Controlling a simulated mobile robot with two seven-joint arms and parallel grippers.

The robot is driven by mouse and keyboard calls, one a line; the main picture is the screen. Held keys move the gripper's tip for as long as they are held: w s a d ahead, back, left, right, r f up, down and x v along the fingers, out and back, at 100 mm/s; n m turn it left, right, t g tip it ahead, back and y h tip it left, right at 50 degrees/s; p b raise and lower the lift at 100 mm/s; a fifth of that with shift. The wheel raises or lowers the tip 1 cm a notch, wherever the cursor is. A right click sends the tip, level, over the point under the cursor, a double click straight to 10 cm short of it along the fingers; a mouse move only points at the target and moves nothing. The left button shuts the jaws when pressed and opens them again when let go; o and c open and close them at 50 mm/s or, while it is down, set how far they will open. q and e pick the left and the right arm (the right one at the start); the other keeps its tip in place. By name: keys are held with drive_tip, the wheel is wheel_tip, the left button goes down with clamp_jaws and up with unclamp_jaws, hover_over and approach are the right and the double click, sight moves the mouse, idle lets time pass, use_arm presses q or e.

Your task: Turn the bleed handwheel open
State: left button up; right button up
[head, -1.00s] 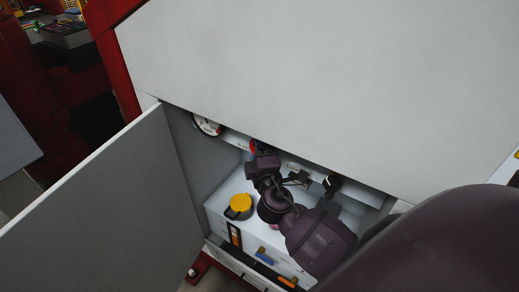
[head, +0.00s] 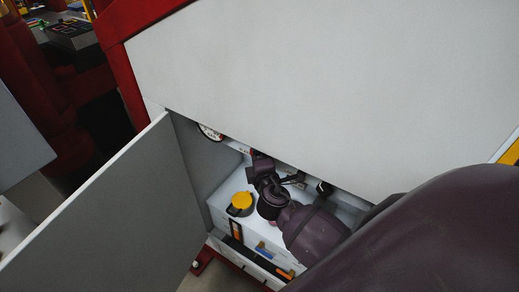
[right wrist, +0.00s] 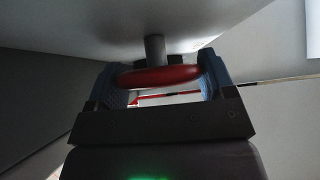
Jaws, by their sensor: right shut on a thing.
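The red handwheel (right wrist: 160,77) sits on a short grey stem (right wrist: 155,50) in the right wrist view. My right gripper (right wrist: 164,80) has its two blue-grey fingers on opposite sides of the wheel's rim and is shut on it. In the head view my right arm reaches into the open cabinet. The right gripper (head: 257,157) there is partly hidden under the cabinet's upper panel, and the wheel is mostly hidden. My left gripper is not in view.
The grey cabinet door (head: 110,210) stands open at the left. A pressure gauge (head: 209,132) is partly covered by the upper panel (head: 320,90). A yellow-capped item (head: 241,201) stands on the white box top below my wrist. Room inside is tight.

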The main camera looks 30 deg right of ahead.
drive_tip(key=shift+r, duration=0.1)
idle(0.3)
drive_tip(key=o, duration=0.9)
drive_tip(key=shift+s, duration=0.1)
drive_tip(key=b+v, duration=0.1)
drive_tip(key=v, duration=0.9)
drive_tip(key=shift+s, duration=0.25)
drive_tip(key=shift+a+r, duration=0.1)
drive_tip(key=shift+a, duration=0.1)
drive_tip(key=s+f+m+g+y, duration=0.2)
drive_tip(key=s+f+m+y, duration=0.1)
drive_tip(key=s+f+m, duration=0.2)
drive_tip(key=s+f+m+g+y, duration=0.2)
drive_tip(key=s+f+m, duration=0.3)
drive_tip(key=f+m, duration=0.3)
drive_tip(key=shift+f+y+b, duration=0.3)
drive_tip(key=shift+f+y, duration=0.5)
drive_tip(key=shift+f, duration=0.05)
